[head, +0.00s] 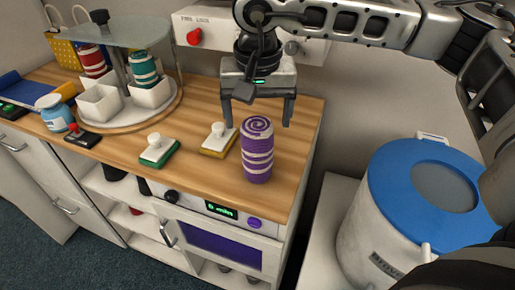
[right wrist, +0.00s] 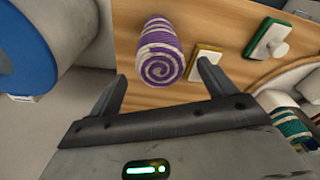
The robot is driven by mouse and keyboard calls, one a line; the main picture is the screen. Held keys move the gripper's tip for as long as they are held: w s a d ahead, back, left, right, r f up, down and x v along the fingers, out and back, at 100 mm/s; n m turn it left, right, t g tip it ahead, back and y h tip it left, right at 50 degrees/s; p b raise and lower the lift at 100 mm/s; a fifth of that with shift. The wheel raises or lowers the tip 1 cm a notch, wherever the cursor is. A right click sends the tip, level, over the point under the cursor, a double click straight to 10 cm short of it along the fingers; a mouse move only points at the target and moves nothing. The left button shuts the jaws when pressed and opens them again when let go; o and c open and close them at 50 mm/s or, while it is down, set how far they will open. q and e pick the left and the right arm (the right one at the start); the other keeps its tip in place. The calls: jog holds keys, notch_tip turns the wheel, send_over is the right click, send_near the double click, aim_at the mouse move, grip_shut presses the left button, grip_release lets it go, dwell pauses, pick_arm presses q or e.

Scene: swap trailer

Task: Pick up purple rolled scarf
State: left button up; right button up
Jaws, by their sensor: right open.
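The purple rolled scarf (head: 257,150) stands upright near the front right of the wooden counter (head: 195,115). It has white stripes and a spiral top. My right gripper (head: 257,112) is open and empty, pointing down above and behind the scarf in the head view. In the right wrist view, the scarf (right wrist: 160,52) shows beyond the two spread fingers (right wrist: 160,85), apart from them. My left gripper is not in view.
Yellow (head: 218,140) and green (head: 159,150) blocks with white knobs lie left of the scarf. A round carousel (head: 150,116) holds white bins with red and teal rolls. A blue-lidded drum (head: 385,170) stands right of the counter. A wall panel (head: 195,20) is behind.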

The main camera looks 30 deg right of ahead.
aim_at(258, 151)
jog(key=shift+f+p, duration=0.55)
jog(key=shift+f, duration=2.25)
jog(key=c, duration=1.1)
